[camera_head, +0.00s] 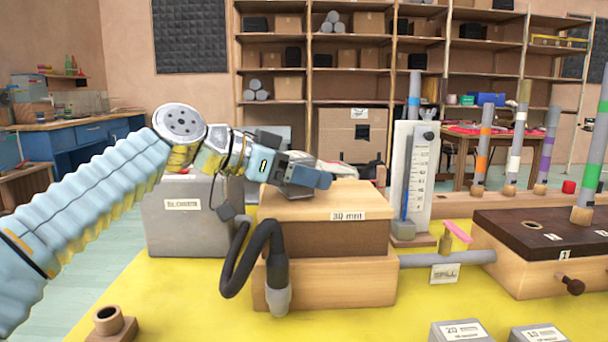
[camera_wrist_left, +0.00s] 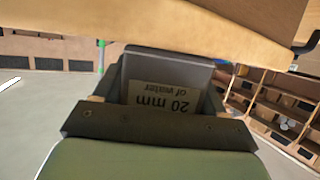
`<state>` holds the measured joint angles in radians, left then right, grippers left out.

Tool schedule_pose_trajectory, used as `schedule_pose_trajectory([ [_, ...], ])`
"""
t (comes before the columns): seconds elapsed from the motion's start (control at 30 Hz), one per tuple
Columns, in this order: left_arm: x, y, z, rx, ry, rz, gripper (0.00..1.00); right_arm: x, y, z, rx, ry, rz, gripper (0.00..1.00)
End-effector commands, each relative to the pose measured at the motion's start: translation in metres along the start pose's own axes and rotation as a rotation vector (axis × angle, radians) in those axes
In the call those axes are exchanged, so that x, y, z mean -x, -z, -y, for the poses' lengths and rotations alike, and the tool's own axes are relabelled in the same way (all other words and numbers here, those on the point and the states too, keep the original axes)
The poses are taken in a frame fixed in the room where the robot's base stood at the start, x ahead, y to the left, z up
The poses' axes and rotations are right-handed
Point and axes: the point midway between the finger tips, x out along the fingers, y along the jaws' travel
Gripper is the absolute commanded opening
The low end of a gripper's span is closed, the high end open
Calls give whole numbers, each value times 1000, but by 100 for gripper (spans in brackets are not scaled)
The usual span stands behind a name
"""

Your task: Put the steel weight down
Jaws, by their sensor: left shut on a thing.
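The weight's label reads "20 mm of water" upside down. A pale wooden edge (camera_wrist_left: 190,30) lies close beyond the weight in that view; I cannot tell whether they touch. In the head view the gripper mostly hides the weight. My right gripper is not in view.
Two grey labelled blocks, one (camera_head: 462,332) and another (camera_head: 538,333), sit at the yellow table's (camera_head: 190,300) front right. A black hose (camera_head: 240,262) bends beside the box. A white gauge (camera_head: 412,165) stands behind it, a grey case (camera_head: 180,232) left, a dark-topped chest (camera_head: 535,232) right.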

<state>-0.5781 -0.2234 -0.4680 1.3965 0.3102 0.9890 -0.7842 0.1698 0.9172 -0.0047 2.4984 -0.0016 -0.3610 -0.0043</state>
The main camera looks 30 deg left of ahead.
Motion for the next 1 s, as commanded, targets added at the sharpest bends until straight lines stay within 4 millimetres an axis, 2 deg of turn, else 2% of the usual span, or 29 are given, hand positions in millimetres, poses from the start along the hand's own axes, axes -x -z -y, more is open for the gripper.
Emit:
schedule_pose_trajectory([
  [0.13,0,-1,0,0,1,-3,13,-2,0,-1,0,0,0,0],
  [0.17,-1,-2,0,0,0,0,72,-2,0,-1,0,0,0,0],
  [0.3,0,-1,0,0,0,0,93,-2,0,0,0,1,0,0],
  [0.33,0,-1,0,0,0,0,96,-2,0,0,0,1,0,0],
  [0.67,2,2,0,1,1,0,96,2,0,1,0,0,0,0],
  [0.77,16,1,1,2,3,-3,96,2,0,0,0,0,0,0],
  [1.0,71,2,1,1,3,-3,96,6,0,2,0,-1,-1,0],
])
